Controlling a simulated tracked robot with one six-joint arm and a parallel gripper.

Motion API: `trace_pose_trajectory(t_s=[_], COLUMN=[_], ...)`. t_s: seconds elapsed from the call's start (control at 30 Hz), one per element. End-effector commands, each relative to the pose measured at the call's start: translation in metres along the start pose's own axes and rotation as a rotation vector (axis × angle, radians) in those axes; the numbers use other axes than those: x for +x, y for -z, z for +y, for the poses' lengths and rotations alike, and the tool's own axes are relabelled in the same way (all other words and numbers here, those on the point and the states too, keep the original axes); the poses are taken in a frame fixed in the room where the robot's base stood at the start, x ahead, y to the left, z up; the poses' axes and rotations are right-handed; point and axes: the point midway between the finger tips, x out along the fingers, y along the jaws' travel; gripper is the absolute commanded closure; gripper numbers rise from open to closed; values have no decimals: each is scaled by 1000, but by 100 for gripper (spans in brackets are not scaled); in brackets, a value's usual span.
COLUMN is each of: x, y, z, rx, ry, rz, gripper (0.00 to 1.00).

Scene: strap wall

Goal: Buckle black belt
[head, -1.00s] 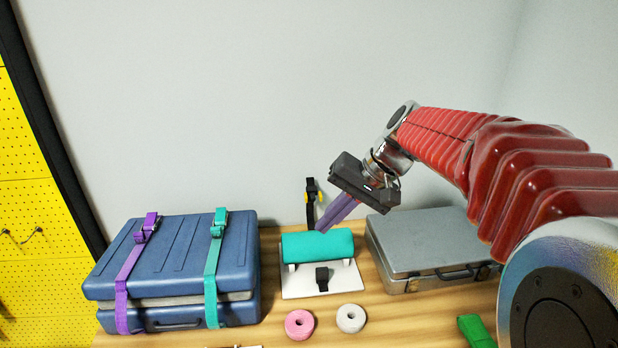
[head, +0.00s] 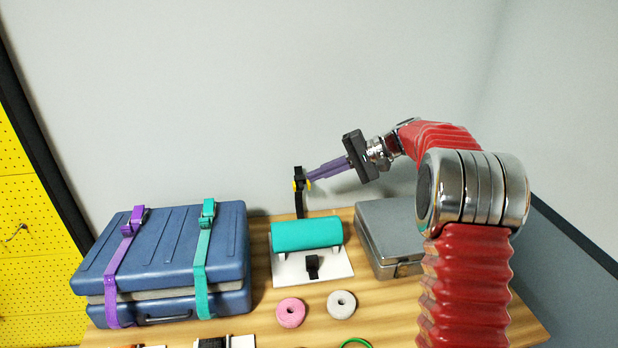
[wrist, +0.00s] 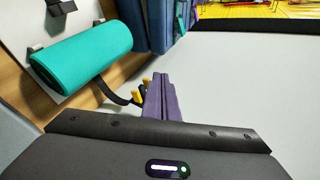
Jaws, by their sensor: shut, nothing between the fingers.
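The black belt's strap (head: 299,203) stands upright behind a teal roll (head: 306,235), its top end carrying yellow parts. A black buckle piece (head: 312,267) stands on the white board (head: 340,272) in front of the roll, apart from the strap end. My gripper (head: 310,177) has purple fingers, shut and empty, pointing left with their tips right beside the yellow parts. In the wrist view the fingertips (wrist: 154,82) are beside the yellow-tipped strap end (wrist: 137,97), and the strap runs back to the roll (wrist: 82,55). I cannot tell whether they touch.
A blue case (head: 165,265) with buckled purple and teal straps stands left. A grey case (head: 385,235) stands close on the right. Pink (head: 291,312) and white (head: 341,304) rolls lie in front. The wall is behind; space above the roll is free.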

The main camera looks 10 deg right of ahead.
Motion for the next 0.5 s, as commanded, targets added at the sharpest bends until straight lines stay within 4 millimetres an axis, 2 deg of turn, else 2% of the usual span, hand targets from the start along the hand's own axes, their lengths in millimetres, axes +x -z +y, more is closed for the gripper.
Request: trace_pose_trajectory(t_s=[0.1,0.5], x=[-1,-11], y=[24,90], z=[10,49], rx=[16,41], ry=[64,288], rz=[-7,-18], gripper=[100,100])
